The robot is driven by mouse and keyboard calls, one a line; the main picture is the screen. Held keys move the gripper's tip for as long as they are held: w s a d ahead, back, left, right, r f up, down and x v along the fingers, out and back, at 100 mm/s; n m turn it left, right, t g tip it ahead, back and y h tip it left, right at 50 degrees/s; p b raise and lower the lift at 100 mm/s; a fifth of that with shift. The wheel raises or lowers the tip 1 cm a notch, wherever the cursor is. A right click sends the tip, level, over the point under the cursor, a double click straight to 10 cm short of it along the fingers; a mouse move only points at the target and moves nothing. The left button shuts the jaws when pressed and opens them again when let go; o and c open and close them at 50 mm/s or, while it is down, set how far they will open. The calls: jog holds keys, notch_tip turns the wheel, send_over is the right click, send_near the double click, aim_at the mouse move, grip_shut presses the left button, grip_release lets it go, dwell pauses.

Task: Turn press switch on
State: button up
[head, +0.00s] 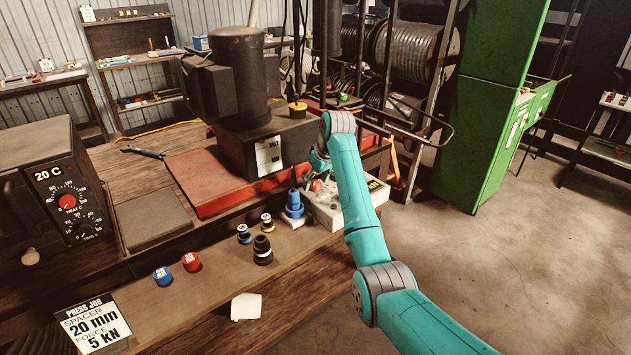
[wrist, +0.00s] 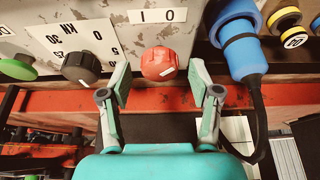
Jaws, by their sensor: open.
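The press switch is a red knob (wrist: 159,64) on a grey, worn control panel (wrist: 190,35). A white label with I and O (wrist: 150,16) shows beside it, upside down in the wrist view. A short white mark is on the knob; which label it points to I cannot tell. My gripper (wrist: 161,80) is open, with one finger on each side of the red knob. Whether the fingers touch it I cannot tell. In the head view my gripper (head: 319,163) is over the control box (head: 340,210), close to the red knob (head: 316,185).
A black kN dial (wrist: 80,67) and a green button (wrist: 18,67) sit to the left in the wrist view. A blue plug (wrist: 240,45) with a black cable stands close on the right. The press (head: 255,140) and several spools share the bench.

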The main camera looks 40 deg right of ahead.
jog(key=shift+f, duration=0.15)
jog(key=c, duration=1.1)
